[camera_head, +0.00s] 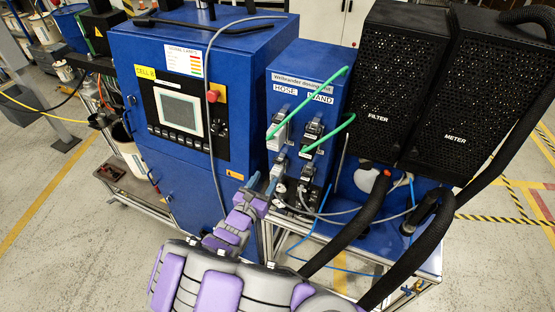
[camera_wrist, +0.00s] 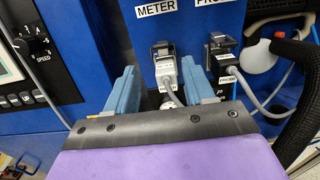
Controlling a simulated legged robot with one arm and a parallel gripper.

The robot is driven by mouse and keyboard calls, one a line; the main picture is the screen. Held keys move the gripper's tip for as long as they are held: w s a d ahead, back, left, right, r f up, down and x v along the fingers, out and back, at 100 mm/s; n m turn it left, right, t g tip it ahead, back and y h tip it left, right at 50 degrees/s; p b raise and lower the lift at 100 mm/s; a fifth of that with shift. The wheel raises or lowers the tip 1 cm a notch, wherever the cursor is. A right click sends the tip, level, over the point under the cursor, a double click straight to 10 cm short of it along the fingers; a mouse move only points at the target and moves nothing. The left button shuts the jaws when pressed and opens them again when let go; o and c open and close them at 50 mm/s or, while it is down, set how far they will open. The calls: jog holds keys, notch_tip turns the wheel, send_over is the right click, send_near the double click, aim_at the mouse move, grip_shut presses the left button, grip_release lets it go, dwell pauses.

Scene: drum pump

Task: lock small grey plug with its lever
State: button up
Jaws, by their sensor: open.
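The small grey plug (camera_wrist: 166,75) is at the METER socket in the wrist view, with a grey cable hanging from it. A metal lever (camera_wrist: 161,48) shows at the top of that socket, just above the plug; I cannot tell whether it is latched. My gripper (camera_wrist: 158,75) is open, its two blue fingers spread left and right of the plug and cable. The fingers look apart from the plug. In the head view my gripper (camera_head: 263,184) is in front of the lower left socket of the blue box (camera_head: 307,70), where a small plug (camera_head: 279,166) shows.
A second plug (camera_wrist: 231,76) with a grey cable is at the PROBE socket, right of my right finger. Larger HOSE (camera_head: 276,128) and WAND (camera_head: 312,132) connectors with green tubes are above. Black hoses (camera_head: 365,215) hang to the right. A blue control cabinet (camera_head: 190,75) stands left.

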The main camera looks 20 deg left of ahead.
aim_at(276, 163)
jog(key=w, duration=0.7)
jog(key=w+d, duration=0.1)
jog(key=w, duration=0.2)
jog(key=shift+w, duration=0.2)
jog(key=shift+c, duration=0.2)
jog(key=c, duration=0.9)
